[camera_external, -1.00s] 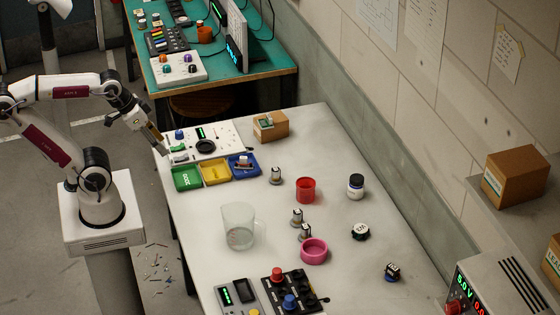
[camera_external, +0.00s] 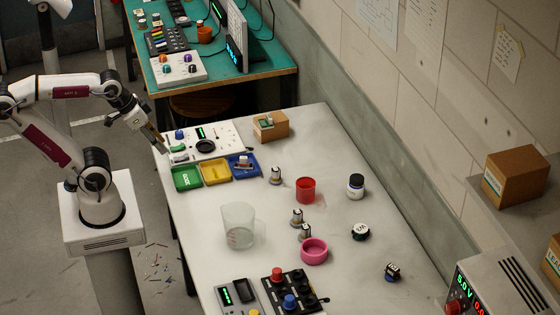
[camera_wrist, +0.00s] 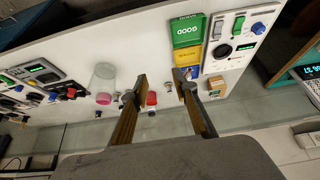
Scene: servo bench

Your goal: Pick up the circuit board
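I cannot clearly pick out a circuit board. A small green and white piece (camera_external: 267,120) shows in the open cardboard box (camera_external: 280,129) at the back of the bench, and it may be the board, but it is too small to tell. My gripper (camera_external: 160,143) hangs beside the bench's left edge, next to the white test panel and well left of the box. In the wrist view my gripper (camera_wrist: 159,76) is open, with its two fingers apart and nothing between them. The cardboard box also shows in the wrist view (camera_wrist: 216,84), right of the fingers.
Green (camera_external: 187,178), yellow (camera_external: 216,173) and blue (camera_external: 244,172) trays stand before the white panel (camera_external: 226,131). A clear beaker (camera_external: 238,226), red cup (camera_external: 306,190), dark-capped bottle (camera_external: 356,187), pink ring-shaped dish (camera_external: 314,250) and several small parts stand farther along.

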